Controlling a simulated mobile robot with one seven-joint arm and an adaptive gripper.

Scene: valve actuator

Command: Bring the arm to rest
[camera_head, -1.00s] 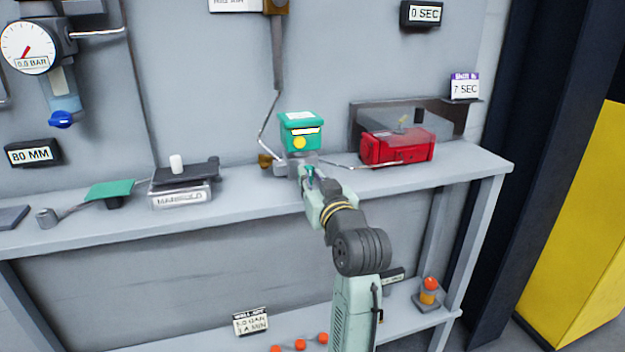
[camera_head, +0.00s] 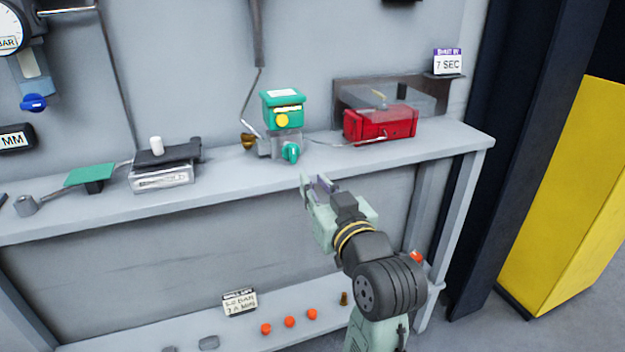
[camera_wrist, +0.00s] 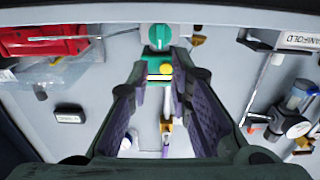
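My gripper (camera_head: 318,184) is in front of the upper shelf's front edge, below and in front of the green-topped valve unit (camera_head: 283,108). In the wrist view my gripper (camera_wrist: 160,105) has its two purple-padded fingers spread, with nothing held between them. The valve unit has a yellow button and a round teal knob (camera_head: 291,152) low on its front. The knob also shows at the top of the wrist view (camera_wrist: 158,37), apart from the fingers.
A red actuator box (camera_head: 380,125) stands on the shelf (camera_head: 235,179) to the right. The manifold block (camera_head: 162,176) and a green pedal (camera_head: 90,174) stand to the left. A lower shelf holds orange buttons (camera_head: 289,322) and a sign (camera_head: 240,302). A yellow cabinet (camera_head: 570,200) stands at right.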

